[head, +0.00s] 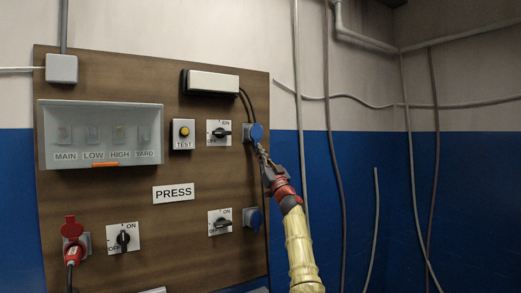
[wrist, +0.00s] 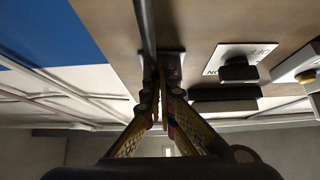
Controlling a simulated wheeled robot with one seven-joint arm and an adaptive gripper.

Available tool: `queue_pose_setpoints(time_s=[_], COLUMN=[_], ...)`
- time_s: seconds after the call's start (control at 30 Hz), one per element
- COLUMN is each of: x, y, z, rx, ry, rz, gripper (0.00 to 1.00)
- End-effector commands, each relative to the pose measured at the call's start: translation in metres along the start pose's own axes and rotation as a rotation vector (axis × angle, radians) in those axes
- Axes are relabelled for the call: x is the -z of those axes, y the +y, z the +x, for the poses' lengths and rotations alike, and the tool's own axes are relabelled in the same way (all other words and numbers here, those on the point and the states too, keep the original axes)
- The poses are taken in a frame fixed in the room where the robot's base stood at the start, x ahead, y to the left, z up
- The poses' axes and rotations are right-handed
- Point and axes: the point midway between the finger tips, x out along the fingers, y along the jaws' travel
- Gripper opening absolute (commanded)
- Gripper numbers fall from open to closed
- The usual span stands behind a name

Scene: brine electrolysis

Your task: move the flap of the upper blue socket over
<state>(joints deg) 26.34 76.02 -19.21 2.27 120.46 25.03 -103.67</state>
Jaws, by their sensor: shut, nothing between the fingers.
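The upper blue socket (head: 247,139) is on the right edge of the brown board, with a round blue flap (head: 257,131) facing out. I cannot tell how far the flap is swung. My gripper (head: 261,148) is shut and empty, its fingertips just below and right of the flap; whether they touch it is unclear. In the wrist view my gripper (wrist: 162,100) has its fingers together in front of a grey plate on the board. The fingers hide most of the socket there, and I see no blue flap.
A dark cable (head: 244,103) runs from the white box (head: 213,84) down past the upper socket. A rotary switch (head: 221,132) is to the left. The lower blue socket (head: 252,217) is below. Pipes line the wall at right; the space before it looks free.

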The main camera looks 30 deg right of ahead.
Motion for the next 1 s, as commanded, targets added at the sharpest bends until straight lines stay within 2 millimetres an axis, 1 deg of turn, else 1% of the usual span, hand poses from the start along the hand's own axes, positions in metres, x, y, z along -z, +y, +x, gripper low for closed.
queue_pose_setpoints(time_s=[0.73,1.0], x=[-0.002,0.004], y=[0.002,0.003], z=[-0.001,-0.013], rx=[-0.005,-0.003], ry=[0.020,0.022], rz=[0.000,0.000], gripper=[0.00,0.00])
